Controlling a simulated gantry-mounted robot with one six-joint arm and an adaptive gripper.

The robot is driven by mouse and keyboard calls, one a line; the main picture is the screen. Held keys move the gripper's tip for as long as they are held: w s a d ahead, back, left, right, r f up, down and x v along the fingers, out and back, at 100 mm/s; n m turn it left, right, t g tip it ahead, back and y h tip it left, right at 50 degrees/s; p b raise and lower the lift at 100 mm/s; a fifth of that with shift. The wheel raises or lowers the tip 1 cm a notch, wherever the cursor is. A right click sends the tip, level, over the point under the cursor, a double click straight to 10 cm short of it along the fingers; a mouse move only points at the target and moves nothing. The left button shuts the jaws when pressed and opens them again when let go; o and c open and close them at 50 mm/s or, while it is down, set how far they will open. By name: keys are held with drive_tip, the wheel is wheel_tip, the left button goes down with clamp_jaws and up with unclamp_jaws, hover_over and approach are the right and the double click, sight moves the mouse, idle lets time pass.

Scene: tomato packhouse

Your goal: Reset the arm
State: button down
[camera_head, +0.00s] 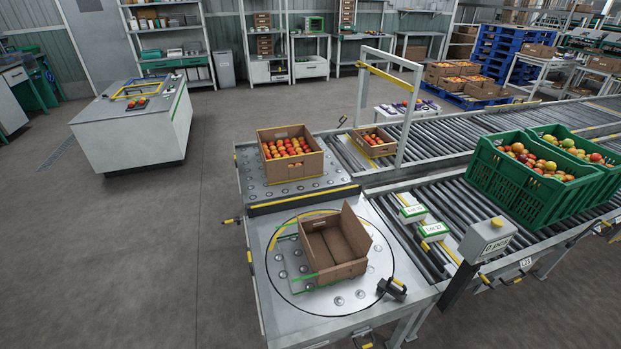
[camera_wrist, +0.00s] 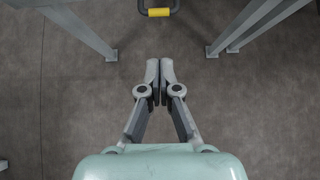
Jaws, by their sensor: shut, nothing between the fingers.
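My gripper (camera_wrist: 160,68) shows in the wrist view with its two fingers together and nothing between them. It points over the bare grey-brown floor (camera_wrist: 230,110). Grey metal legs (camera_wrist: 245,35) stand on both sides of the upper picture, apart from the fingers. A yellow and dark handle (camera_wrist: 158,12) lies ahead of the fingertips at the top edge. The head view does not clearly show my gripper.
An empty open cardboard box (camera_head: 333,248) sits on the round turntable plate (camera_head: 340,302). A tomato-filled box (camera_head: 290,175) stands behind it. Green crates (camera_head: 500,190) of tomatoes stand on the roller conveyor (camera_head: 440,205).

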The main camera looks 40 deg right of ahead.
drive_tip(key=w+a+r+n+t+y+p, duration=0.1)
drive_tip(key=w+a+r+n, duration=0.6)
drive_tip(key=w+r+n, duration=0.3)
drive_tip(key=w+a+r+n+y+p, duration=0.1)
drive_tip(key=w+a+r+n, duration=0.75)
drive_tip(key=r+n, duration=0.4)
drive_tip(key=a+r+n+t+y+p, duration=0.2)
drive_tip(key=a+r+n+t, duration=0.1)
drive_tip(key=a+r+n, duration=1.6)
wheel_tip(320, 180, up, 41)
drive_tip(key=s+a+p, duration=0.1)
drive_tip(key=a+p, duration=0.1)
drive_tip(key=p, duration=3.6)
drive_tip(key=shift+a+r+m, duration=0.15)
drive_tip(key=shift+m, duration=0.2)
